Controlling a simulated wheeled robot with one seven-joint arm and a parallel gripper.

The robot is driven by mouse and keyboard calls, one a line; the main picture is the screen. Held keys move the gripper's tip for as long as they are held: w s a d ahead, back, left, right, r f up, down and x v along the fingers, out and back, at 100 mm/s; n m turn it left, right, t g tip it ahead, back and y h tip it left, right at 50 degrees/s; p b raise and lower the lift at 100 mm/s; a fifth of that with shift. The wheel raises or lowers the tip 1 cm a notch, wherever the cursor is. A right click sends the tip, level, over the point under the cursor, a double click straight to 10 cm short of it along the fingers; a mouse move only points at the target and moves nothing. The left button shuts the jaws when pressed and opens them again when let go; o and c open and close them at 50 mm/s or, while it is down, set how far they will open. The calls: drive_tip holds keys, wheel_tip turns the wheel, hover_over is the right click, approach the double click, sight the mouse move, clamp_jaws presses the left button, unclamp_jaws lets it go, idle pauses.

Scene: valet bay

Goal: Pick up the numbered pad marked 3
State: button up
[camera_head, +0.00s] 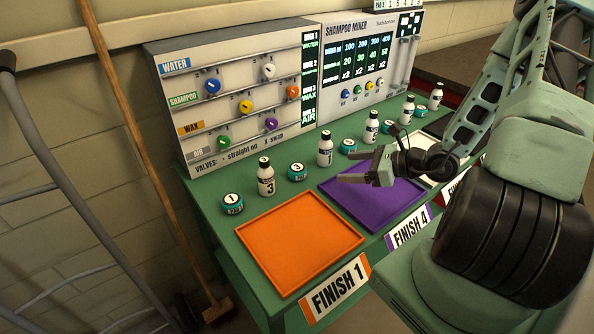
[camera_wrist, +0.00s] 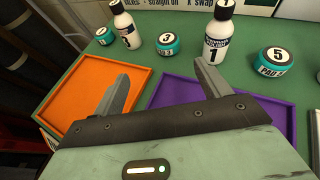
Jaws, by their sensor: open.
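The pad marked 3 (camera_head: 297,172) is a small round teal tin with a white top and a black number. It stands on the green table between the bottle marked 3 (camera_head: 265,178) and the bottle marked 1 (camera_head: 324,149). In the wrist view the pad marked 3 (camera_wrist: 167,43) is upright beyond my fingers, roughly between them. My gripper (camera_head: 362,165) is open and empty above the purple tray (camera_head: 400,207), apart from the pad. Its two fingers also show in the wrist view (camera_wrist: 160,90).
The orange tray (camera_head: 300,243) lies at the front left. The pad marked 1 (camera_head: 232,203) stands behind it, and the pad marked 5 (camera_wrist: 277,60) stands right of the bottle marked 1. The valve panel (camera_head: 235,95) and mixer panel (camera_head: 365,70) rise behind the row.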

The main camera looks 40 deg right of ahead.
drive_tip(key=shift+w+d+f+m, duration=0.1)
drive_tip(key=shift+d+f+m, duration=0.1)
drive_tip(key=shift+d+m, duration=0.15)
drive_tip(key=p, duration=0.2)
approach(301, 169)
drive_tip(key=x, duration=0.4)
drive_tip(key=shift+r, duration=0.1)
drive_tip(key=shift+p+x, duration=0.65)
drive_tip(key=shift+x, duration=2.55)
drive_tip(key=shift+d, duration=0.1)
drive_tip(key=c, duration=1.1)
